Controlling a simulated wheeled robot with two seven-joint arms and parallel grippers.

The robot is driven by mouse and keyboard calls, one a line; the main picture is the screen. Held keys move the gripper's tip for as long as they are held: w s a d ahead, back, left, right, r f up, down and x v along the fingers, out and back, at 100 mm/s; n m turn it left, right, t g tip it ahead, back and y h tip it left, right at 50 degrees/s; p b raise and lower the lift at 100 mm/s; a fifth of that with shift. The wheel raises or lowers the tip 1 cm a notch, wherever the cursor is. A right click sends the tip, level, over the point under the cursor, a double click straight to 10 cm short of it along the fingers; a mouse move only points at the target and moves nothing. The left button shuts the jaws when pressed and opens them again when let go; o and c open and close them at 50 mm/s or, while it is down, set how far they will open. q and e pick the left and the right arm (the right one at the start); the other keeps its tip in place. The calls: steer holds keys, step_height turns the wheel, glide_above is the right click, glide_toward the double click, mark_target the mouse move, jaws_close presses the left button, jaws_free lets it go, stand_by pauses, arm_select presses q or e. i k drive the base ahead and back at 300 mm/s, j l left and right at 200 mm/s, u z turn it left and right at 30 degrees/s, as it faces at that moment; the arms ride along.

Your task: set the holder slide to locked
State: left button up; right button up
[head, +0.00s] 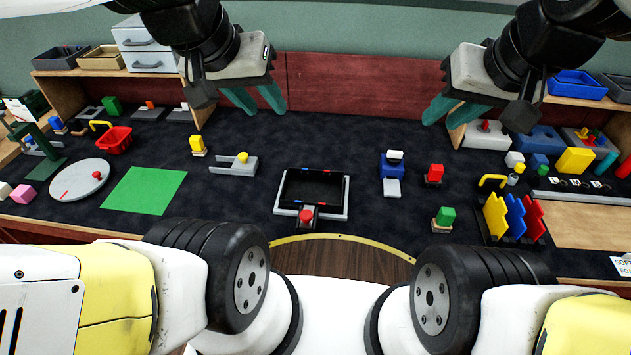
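Several small fixtures could be the holder slide, and I cannot tell which by label. A grey fork-shaped fixture (226,168) with a yellow knob (242,157) lies left of centre. A grey-framed black tray (345,196) with a red knob (305,216) at its front edge sits at centre. A blue block with white parts (391,170) stands right of it. My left gripper (256,101) hangs high at the back, open and empty, fingers apart. My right gripper (460,113) hangs high at the back right, also open and empty. Neither touches a fixture.
A green mat (145,191) and a round grey turntable (80,180) lie left. The dark mat between the central fixtures is clear.

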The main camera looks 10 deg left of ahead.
mark_target(306, 216)
steer(key=k+j, duration=0.15)
steer(key=k, duration=0.3)
steer(key=k+j, duration=0.15)
steer(key=k, duration=0.3)
steer(key=k+j, duration=0.15)
steer(key=k, duration=0.3)
